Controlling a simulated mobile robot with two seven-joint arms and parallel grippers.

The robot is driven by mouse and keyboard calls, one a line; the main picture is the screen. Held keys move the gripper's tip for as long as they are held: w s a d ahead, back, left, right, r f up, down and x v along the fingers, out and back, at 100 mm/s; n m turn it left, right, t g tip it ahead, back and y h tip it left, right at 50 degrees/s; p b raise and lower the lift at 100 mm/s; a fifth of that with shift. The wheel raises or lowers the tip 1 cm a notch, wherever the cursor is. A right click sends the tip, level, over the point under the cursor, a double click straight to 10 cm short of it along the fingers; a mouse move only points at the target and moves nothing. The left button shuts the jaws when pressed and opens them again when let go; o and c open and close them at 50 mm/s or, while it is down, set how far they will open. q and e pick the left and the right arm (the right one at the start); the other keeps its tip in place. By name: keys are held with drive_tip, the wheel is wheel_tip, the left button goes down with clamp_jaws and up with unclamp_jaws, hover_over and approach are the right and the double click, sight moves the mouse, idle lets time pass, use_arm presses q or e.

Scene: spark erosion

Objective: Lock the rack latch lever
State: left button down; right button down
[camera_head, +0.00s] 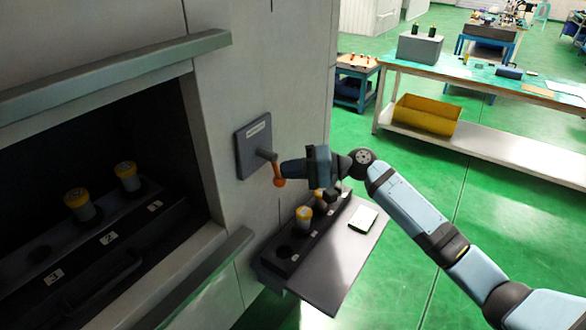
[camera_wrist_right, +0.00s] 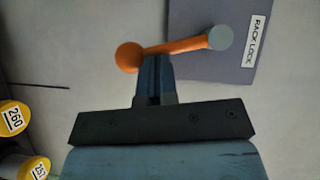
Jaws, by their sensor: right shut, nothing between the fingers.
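The rack latch lever (camera_head: 277,172) is an orange arm with a ball end on a grey pivot. It stands out from a dark plate (camera_head: 243,155) on the machine's front and hangs downward in the head view. In the right wrist view the lever (camera_wrist_right: 177,46) runs from its grey hub to the ball, beside the plate (camera_wrist_right: 190,70) labelled "RACK LOCK". My right gripper (camera_head: 287,169) is shut and empty, its tips right by the lever near the ball. The fingertips (camera_wrist_right: 154,62) meet the lever's edge in the wrist view; I cannot tell whether they touch. My left gripper is not in view.
The open machine bay (camera_head: 60,160) at left holds a numbered rack with two yellow-capped holders (camera_head: 78,203). Below the lever, a shelf (camera_head: 330,275) carries a dark holder block with yellow-capped holders (camera_head: 304,214) and a card (camera_head: 363,222). A workbench (camera_head: 470,80) stands behind; green floor is free.

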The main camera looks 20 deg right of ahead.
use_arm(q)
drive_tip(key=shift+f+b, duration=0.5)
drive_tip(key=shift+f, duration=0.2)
use_arm(e)
drive_tip(key=shift+s+a+f+m+y, duration=0.2)
drive_tip(key=shift+a+m+y, duration=0.15)
drive_tip(key=shift+m, duration=0.2)
drive_tip(key=shift+s+a+f+m+y, duration=0.2)
drive_tip(key=shift+m+y, duration=0.25)
drive_tip(key=shift+m, duration=0.1)
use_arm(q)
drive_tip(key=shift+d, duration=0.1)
